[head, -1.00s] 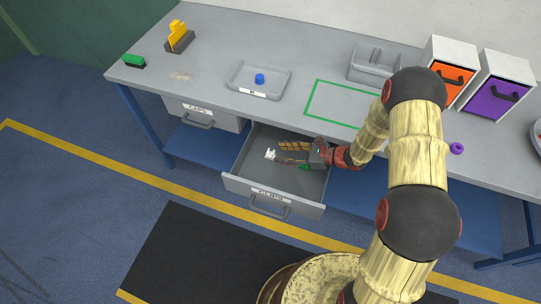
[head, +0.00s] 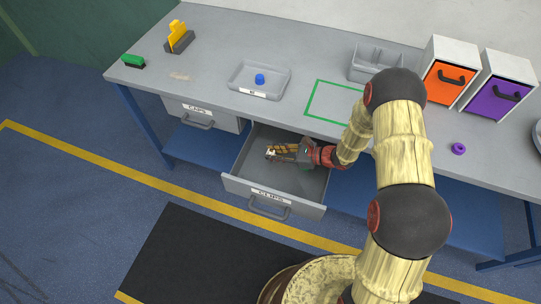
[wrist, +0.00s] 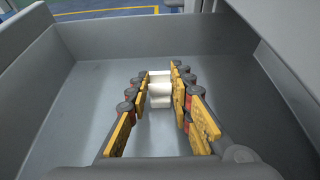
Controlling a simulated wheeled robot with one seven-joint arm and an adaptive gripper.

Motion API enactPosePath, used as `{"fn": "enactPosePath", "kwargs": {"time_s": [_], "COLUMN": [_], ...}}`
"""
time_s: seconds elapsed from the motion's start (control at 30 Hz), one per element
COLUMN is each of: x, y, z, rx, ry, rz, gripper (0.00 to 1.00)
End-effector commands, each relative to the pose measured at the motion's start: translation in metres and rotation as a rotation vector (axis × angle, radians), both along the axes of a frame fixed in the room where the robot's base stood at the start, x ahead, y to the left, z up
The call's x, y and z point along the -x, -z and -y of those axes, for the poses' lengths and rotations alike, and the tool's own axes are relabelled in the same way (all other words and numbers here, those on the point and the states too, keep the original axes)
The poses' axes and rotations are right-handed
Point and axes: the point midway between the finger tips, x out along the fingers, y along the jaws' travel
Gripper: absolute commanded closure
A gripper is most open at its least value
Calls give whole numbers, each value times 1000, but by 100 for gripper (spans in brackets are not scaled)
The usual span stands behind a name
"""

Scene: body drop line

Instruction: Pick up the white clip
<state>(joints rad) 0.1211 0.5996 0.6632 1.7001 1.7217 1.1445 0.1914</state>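The white clip (wrist: 160,92) lies in the open drawer (head: 248,182), between the tips of my gripper's fingers. It fills the narrow gap there, and both fingertips look close against its sides. My gripper (wrist: 160,80) is low inside the drawer, with its yellow-padded fingers drawn in on the clip. In the head view my gripper (head: 272,153) reaches in from the right, and only a small white bit of the clip shows at the fingertips. I see no clear lift off the drawer floor.
Drawer walls stand close around my gripper, and the bench (head: 210,70) overhangs the drawer's back. On the bench are a grey tray (head: 240,90) with a blue cap (head: 260,79), a green outlined square (head: 308,105), a grey divided bin (head: 372,70), orange and purple drawer units and a purple ring (head: 458,149).

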Motion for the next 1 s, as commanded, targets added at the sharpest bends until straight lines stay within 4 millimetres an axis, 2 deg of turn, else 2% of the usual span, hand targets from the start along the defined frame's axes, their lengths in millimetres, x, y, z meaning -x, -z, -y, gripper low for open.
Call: {"fn": "enactPosePath", "kwargs": {"time_s": [0.2, 0.57, 0.77, 1.0], "x": [0, 0, 0, 28], "y": [0, -8, -36, -85], "z": [0, 0, 0, 30], "rx": [0, 0, 0, 1], "ry": [0, 0, 0, 4], "rz": [0, 1, 3, 3], "gripper": [90, 91, 91, 91]}}
